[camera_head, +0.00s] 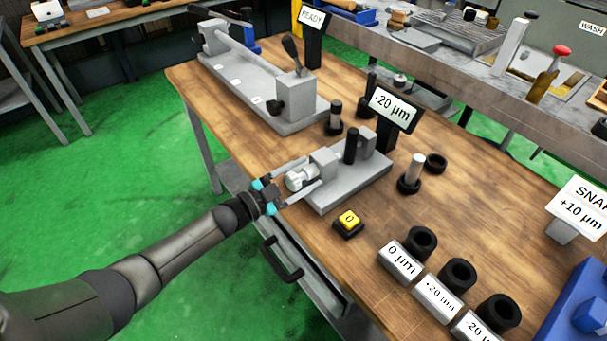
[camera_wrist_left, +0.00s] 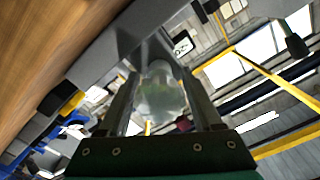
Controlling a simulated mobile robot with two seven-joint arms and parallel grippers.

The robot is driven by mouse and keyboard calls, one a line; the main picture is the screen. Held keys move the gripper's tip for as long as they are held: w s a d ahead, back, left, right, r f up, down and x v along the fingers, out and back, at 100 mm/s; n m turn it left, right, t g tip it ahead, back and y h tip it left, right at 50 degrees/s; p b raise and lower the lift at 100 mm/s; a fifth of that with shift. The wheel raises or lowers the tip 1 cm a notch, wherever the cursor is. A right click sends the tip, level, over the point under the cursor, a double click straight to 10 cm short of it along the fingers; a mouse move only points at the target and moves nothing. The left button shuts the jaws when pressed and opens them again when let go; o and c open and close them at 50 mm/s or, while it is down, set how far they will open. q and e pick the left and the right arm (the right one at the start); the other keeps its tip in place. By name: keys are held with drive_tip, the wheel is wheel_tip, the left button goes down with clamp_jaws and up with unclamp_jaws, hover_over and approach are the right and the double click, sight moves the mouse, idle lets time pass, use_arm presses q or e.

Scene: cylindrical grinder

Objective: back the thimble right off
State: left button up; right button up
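The thimble (camera_head: 299,178) is a pale metallic cylinder at the near end of the grey gauge block (camera_head: 345,184) on the wooden bench. It also shows pale and rounded in the left wrist view (camera_wrist_left: 161,92). My left gripper (camera_head: 306,177) reaches in from the left, with one finger on each side of the thimble. The same fingers flank it in the left wrist view (camera_wrist_left: 161,80). I cannot tell whether they press on it or stand slightly apart. A display (camera_head: 393,104) behind the block reads -20 µm. My right gripper is not in view.
A yellow button (camera_head: 348,219) marked 0 sits in front of the block. Labelled metal blocks (camera_head: 400,262) and several black rings (camera_head: 422,243) stand front right. A long grey fixture (camera_head: 259,84) fills the back left. A drawer handle (camera_head: 281,261) juts out below the bench edge.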

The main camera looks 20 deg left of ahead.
use_arm(q)
drive_tip(key=shift+o, duration=1.1)
drive_tip(key=p+v, duration=0.1)
drive_tip(key=v, duration=1.4)
drive_tip(key=shift+p, duration=0.3)
drive_tip(key=shift+a, duration=0.1)
